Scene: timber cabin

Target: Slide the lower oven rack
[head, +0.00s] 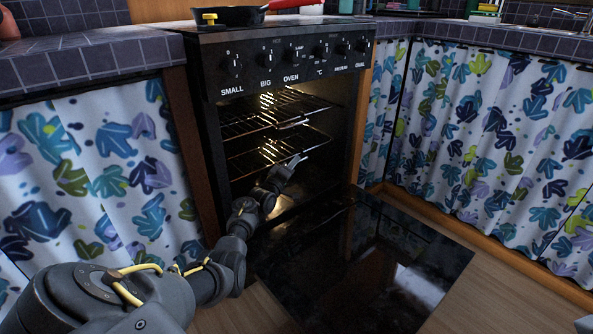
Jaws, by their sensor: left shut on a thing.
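The oven (207,92) stands open, with its door (365,262) folded down flat in front. Inside are two wire racks, lit by a warm glow. The upper rack (250,118) sits above the lower rack (258,162). My left arm reaches in over the door from the lower left. My left gripper (297,161) is at the front edge of the lower rack, right of its middle, and is shut on it. The fingertips are small in the picture, and my wrist hides part of the oven floor.
A black pan (240,16) with a red handle sits on the stove top. Leaf-patterned curtains (490,140) hang under tiled counters on both sides. Wooden floor (480,300) is clear right of the door.

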